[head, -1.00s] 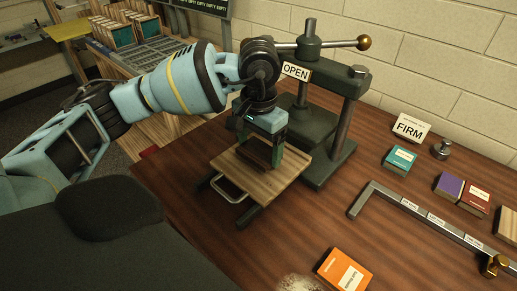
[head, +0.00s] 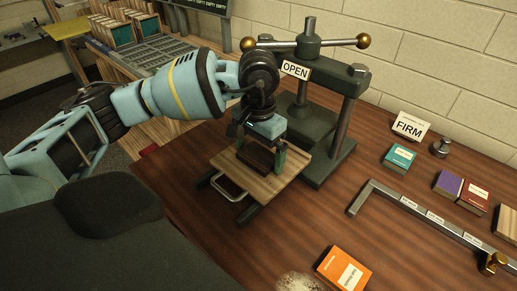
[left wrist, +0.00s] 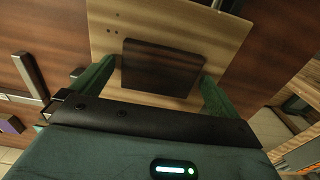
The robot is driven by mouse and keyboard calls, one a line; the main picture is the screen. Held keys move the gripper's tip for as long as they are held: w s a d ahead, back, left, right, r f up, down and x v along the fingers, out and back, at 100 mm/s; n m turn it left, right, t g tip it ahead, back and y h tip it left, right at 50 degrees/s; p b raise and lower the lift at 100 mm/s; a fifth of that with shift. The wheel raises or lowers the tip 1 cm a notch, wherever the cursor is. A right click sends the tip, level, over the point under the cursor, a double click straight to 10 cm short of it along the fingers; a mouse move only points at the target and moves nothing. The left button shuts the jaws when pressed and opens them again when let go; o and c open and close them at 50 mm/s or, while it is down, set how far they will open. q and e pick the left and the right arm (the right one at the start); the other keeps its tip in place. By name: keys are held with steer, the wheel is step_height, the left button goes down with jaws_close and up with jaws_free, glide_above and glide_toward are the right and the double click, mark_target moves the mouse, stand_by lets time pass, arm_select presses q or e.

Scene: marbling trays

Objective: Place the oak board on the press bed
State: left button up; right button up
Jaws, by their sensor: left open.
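The press bed (head: 286,184) is a pale wooden slab with a metal handle, drawn out in front of the dark green press. A dark brown slab (head: 254,158) lies flat on it; I cannot tell surely whether this is the oak board. It also shows on the bed in the left wrist view (left wrist: 162,66). My left gripper (head: 261,150) is open just above the slab, its green fingers apart on either side. The fingers (left wrist: 157,78) also show apart in the left wrist view. My right gripper is not in view.
The press (head: 308,52) carries an OPEN sign (head: 296,71) behind the bed. To the right are a FIRM card (head: 411,126), several books, a metal square (head: 400,203) and a pale wooden piece (head: 507,222). An orange book (head: 343,269) lies in front.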

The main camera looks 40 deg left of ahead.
mark_target(259, 155)
arm_select(q)
step_height(259, 155, up, 12)
stand_by(0.5)
